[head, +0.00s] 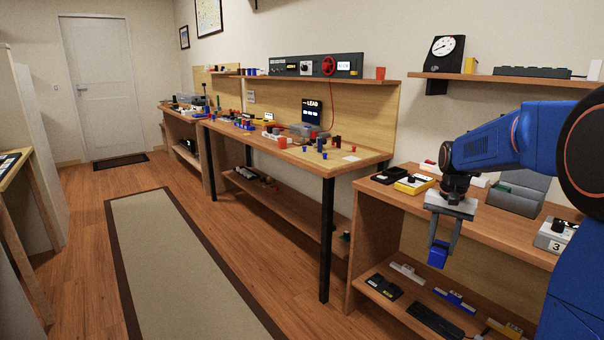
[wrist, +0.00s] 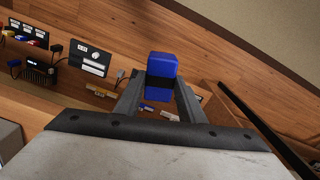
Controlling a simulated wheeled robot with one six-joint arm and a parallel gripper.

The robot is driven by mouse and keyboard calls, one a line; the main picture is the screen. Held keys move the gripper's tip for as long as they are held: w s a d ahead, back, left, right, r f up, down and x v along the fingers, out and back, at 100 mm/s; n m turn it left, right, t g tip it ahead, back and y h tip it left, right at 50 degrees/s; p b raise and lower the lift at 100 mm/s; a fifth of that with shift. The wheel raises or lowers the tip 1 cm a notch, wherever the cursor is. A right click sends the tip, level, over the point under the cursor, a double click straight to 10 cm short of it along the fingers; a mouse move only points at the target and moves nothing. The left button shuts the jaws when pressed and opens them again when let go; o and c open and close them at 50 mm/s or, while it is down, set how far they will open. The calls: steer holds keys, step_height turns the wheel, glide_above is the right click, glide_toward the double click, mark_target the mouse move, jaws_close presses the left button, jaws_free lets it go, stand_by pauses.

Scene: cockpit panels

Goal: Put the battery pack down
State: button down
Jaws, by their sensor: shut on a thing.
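The battery pack (head: 437,255) is a small blue block with a dark band. My gripper (head: 440,246) is shut on it and holds it in the air in front of the right-hand bench, between the bench top and the lower shelf in the head view. In the wrist view the battery pack (wrist: 162,66) sits between the two fingertips (wrist: 160,82), its upper end sticking out past them. Nothing touches the pack from below.
The right bench top (head: 400,201) carries a yellow-and-black device (head: 413,185), a grey open case (head: 518,192) and a box marked 3 (head: 555,234). Its lower shelf (head: 405,305) holds several small devices. The middle bench (head: 340,168) holds many small parts. The floor mat (head: 180,270) is clear.

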steer(key=w+a+f+n, duration=0.2)
steer(key=a+f, duration=0.1)
steer(key=f, duration=1.2)
steer(key=w+a+f+n, duration=0.3)
steer(key=a+f, duration=0.1)
steer(key=f, duration=1.1)
steer(key=w+a+f+n, duration=0.2)
steer(key=a+f, duration=0.2)
steer(key=f, duration=1.1)
steer(key=shift+w, duration=0.35)
